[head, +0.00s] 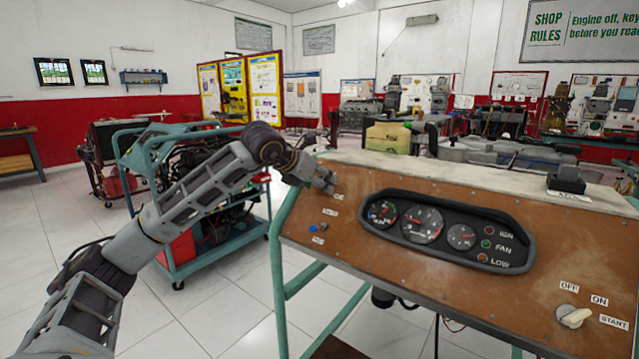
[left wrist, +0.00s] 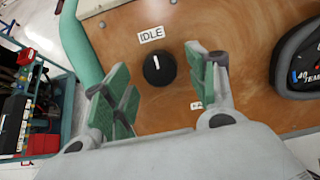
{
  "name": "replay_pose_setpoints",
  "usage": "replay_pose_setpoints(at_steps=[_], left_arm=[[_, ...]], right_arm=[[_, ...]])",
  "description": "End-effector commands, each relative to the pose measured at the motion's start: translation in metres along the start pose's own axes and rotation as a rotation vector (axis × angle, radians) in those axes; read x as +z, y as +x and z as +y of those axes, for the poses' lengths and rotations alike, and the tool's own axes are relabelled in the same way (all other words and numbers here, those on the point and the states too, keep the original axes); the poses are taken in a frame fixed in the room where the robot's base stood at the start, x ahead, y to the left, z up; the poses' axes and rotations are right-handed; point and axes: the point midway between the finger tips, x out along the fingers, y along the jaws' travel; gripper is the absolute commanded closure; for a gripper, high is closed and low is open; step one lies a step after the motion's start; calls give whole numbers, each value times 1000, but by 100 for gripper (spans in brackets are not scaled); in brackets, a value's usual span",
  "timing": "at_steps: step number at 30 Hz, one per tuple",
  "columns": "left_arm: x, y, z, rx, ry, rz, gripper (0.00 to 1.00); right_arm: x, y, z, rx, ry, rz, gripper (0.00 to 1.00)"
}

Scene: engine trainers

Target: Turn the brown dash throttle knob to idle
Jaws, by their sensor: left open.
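The throttle knob (left wrist: 158,69) shows in the left wrist view as a dark, nearly black round knob on the brown dash panel (left wrist: 150,112). Its white pointer line stands close to upright, towards the IDLE label (left wrist: 151,34) just above it. My left gripper (left wrist: 156,80) is open, with one green-padded finger on each side of the knob and visible gaps between. I cannot tell how far the fingertips are from the panel. In the head view my left gripper (head: 324,181) is at the panel's upper left corner and hides the knob. My right gripper is not in view.
A gauge cluster (head: 445,230) with warning lights sits right of the gripper. A blue button (head: 313,229) is below it. A white key switch (head: 573,317) is at the lower right. A teal engine stand (head: 190,250) stands left of the dash.

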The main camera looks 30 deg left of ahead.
Motion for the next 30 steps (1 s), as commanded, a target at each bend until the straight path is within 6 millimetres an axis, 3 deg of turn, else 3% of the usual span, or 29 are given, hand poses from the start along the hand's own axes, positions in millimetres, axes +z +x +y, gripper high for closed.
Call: replay_pose_setpoints(at_steps=[21,30], left_arm=[[-1,-85,0,2,1,1,42],[-1,-107,0,0,0,2,42]], right_arm=[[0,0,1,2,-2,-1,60],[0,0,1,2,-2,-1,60]])
